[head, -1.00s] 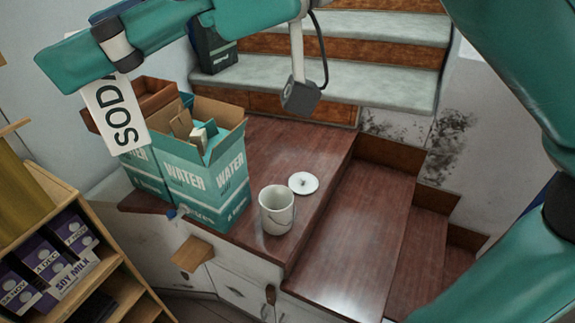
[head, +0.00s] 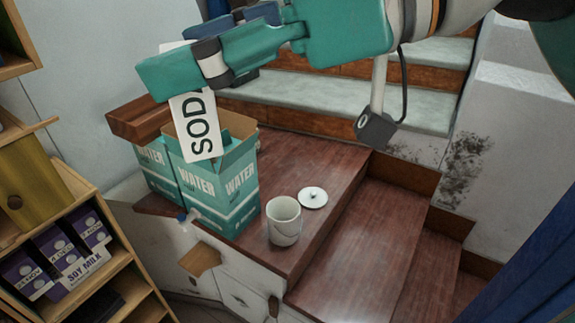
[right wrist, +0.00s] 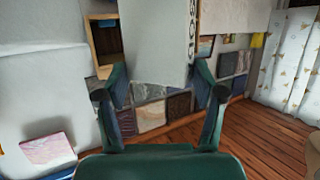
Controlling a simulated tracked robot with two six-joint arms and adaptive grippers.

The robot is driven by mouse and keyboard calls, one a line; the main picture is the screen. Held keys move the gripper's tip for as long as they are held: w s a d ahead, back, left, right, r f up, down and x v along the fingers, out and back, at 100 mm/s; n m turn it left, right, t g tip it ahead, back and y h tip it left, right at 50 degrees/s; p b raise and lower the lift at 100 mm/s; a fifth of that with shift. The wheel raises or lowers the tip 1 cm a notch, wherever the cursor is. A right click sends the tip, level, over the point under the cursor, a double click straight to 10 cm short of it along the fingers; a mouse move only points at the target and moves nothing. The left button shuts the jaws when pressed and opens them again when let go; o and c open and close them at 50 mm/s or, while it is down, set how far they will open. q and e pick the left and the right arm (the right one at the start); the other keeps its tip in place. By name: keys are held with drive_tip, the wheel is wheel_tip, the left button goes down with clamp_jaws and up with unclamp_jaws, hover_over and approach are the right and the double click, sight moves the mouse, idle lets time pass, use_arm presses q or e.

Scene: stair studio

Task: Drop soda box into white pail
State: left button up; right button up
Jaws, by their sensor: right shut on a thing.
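The soda box (head: 197,128) is white with black "SOD" lettering showing and hangs upright. My right gripper (head: 182,76) is shut on its upper part, and the fingers hide some of it. In the right wrist view the box (right wrist: 157,45) stands between the two fingers of the gripper (right wrist: 157,88). In the head view the box overlaps the open water carton; I cannot tell the gap between them. The white pail (head: 284,224) stands open-topped on the wooden counter, to the right of and below the soda box in the picture. My left gripper is not in view.
The teal water carton (head: 212,192) stands open on the counter (head: 335,160), left of the pail. A white lid (head: 313,197) lies behind the pail. Stairs (head: 345,97) rise behind. A shelf (head: 95,285) with soy milk cartons stands at left.

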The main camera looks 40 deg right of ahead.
drive_tip(key=shift+f, duration=0.1)
drive_tip(key=w+d+f+m+t+h+b, duration=0.2)
drive_tip(key=w+d+f+m+b, duration=0.15)
drive_tip(key=w+f+b, duration=0.45)
drive_tip(key=w+d+f+m+t+h+b, duration=0.25)
drive_tip(key=w+d+f+b, duration=0.25)
drive_tip(key=w+f, duration=0.4)
drive_tip(key=w+d+f+m+h+b, duration=0.1)
drive_tip(key=w+d+f+h+b, duration=0.1)
drive_tip(key=d+f+b, duration=0.3)
drive_tip(key=w+d+f+m+h+b, duration=0.1)
drive_tip(key=d+f+b, duration=0.5)
drive_tip(key=f, duration=0.7)
drive_tip(key=w+d+f+m+h+b, duration=0.2)
drive_tip(key=w+d+f+h+b, duration=0.2)
drive_tip(key=f, duration=0.5)
drive_tip(key=shift+w+d+f+t+b, duration=0.25)
drive_tip(key=shift+w+d+t+b, duration=0.2)
drive_tip(key=shift+w+d+b, duration=0.5)
drive_tip(key=shift+s+d, duration=0.2)
drive_tip(key=shift+s, duration=0.15)
drive_tip(key=o, duration=1.3)
